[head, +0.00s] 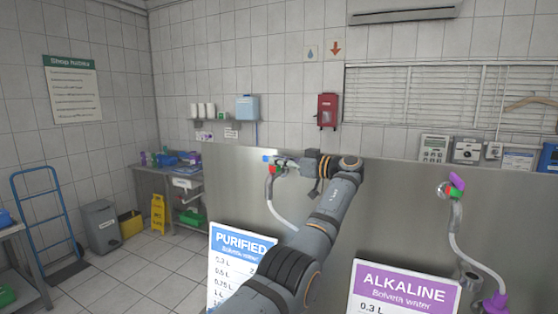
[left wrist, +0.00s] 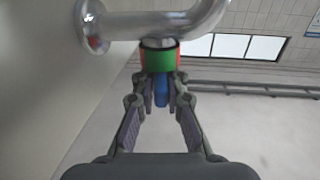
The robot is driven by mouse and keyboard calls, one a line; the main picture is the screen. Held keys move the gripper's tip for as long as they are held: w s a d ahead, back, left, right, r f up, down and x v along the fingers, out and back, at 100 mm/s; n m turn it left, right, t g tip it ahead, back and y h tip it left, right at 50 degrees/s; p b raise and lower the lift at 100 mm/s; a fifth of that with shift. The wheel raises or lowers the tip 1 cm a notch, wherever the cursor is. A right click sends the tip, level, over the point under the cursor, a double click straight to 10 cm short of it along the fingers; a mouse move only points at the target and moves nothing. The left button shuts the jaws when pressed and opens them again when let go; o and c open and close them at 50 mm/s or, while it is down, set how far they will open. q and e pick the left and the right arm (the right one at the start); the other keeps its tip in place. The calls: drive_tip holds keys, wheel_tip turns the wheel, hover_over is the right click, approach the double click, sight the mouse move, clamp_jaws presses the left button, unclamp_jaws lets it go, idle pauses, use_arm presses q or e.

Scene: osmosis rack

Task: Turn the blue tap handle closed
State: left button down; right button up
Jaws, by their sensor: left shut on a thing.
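The blue tap handle (left wrist: 162,90) shows in the left wrist view, hanging below a green and red collar (left wrist: 160,58) under a shiny metal pipe. My left gripper (left wrist: 161,88) has its fingertips on both sides of the handle and is shut on it. In the head view my left gripper (head: 290,163) is at the tap on the steel panel (head: 340,215), above the blue PURIFIED sign (head: 240,245). The handle shows there as a small blue spot (head: 265,159) next to red and green. My right gripper is not in view.
A second tap with a purple handle (head: 457,181) and hose is at the right, by the purple ALKALINE sign (head: 405,290). A curved pale hose (head: 275,205) hangs under the blue-handled tap. The panel between the taps is clear apart from my arm.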

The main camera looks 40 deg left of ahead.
use_arm(q)
drive_tip(key=c, duration=1.4)
unclamp_jaws()
drive_tip(key=d, duration=0.2)
drive_tip(key=w+d, duration=0.1)
drive_tip(key=d, duration=0.4)
drive_tip(key=shift+w+d, duration=0.2)
drive_tip(key=shift+d, duration=0.1)
drive_tip(key=shift+a, duration=0.1)
